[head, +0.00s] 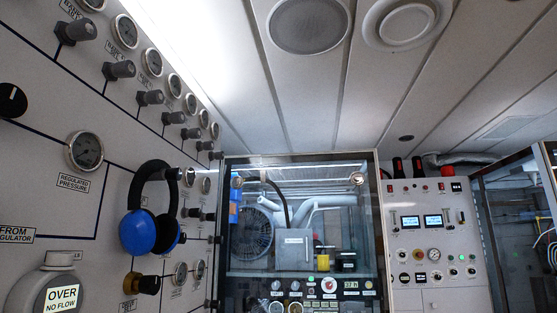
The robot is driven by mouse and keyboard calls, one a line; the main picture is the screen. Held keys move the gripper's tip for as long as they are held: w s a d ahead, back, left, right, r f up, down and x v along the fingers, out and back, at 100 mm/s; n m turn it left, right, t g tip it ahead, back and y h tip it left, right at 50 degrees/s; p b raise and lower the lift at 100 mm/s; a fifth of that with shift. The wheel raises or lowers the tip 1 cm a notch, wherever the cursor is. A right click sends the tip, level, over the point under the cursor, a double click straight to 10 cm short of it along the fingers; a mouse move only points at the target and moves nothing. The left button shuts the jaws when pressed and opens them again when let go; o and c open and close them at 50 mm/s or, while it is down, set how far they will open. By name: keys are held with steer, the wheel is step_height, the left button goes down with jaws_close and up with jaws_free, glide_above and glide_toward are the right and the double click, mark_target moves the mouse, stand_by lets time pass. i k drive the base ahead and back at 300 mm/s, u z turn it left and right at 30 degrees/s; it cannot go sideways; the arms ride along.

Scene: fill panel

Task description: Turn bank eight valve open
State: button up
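The fill panel (60,135) runs along the left wall, tilted and receding from me. A row of grey valve knobs slopes down along it, with a near knob (77,30), a second (120,69), a third (151,97) and smaller ones farther off. Round gauges, such as one near gauge (125,32), sit beside the knobs. Labels by the near knobs seem to begin with "BANK", but their numbers are too small to read. I cannot tell which knob is bank eight. More knobs (202,214) are farther down the panel. My gripper is not in view.
Blue and black ear defenders (138,232) hang on the panel and hide part of it. A regulated pressure gauge (85,152) and an "OVER NO FLOW" sign (62,298) are near. A glass-fronted cabinet (300,262) and a white control console (425,190) stand at the back.

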mark_target(207, 145)
steer(key=z, duration=0.6)
steer(key=i, duration=1.3)
steer(key=u, duration=0.25)
